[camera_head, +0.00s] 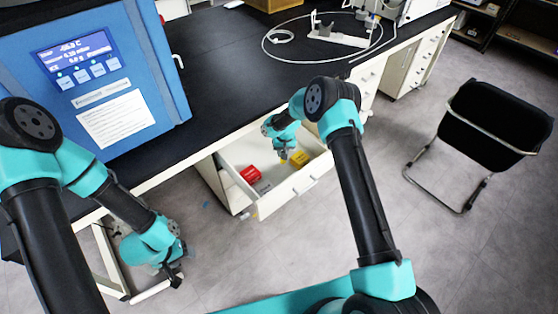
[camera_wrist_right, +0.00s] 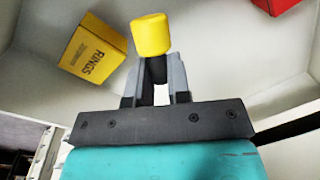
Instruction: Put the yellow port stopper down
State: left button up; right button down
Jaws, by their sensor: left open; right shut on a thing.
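The yellow port stopper (camera_wrist_right: 151,35) is held between the fingertips of my right gripper (camera_wrist_right: 157,75), which is shut on it. In the head view my right gripper (camera_head: 283,154) is over the open white drawer (camera_head: 284,199), and the stopper is too small to make out clearly there. In the right wrist view the stopper is in front of the drawer's pale inside. I cannot tell whether it touches the drawer floor. My left gripper (camera_head: 174,279) is open and empty, low at the left below the bench edge.
A yellow box marked RINGS (camera_wrist_right: 93,48) lies in the drawer, with a red box (camera_head: 250,174) and a grey item (camera_head: 262,187) at its left. The blue freeze dryer (camera_head: 160,70) stands on the black bench (camera_head: 225,60). A black chair (camera_head: 495,115) stands at the right.

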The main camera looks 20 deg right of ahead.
aim_at(281, 166)
jog(key=shift+f, duration=1.15)
jog(key=shift+f, duration=1.85)
jog(key=shift+f, duration=0.45)
jog(key=c, duration=1.1)
grip_release()
jog(key=r, duration=0.4)
jog(key=d+r, duration=0.1)
jog(key=r, duration=0.7)
jog(key=shift+s+d+r, duration=0.1)
jog(key=shift+d+r, duration=0.05)
jog(key=shift+r, duration=0.25)
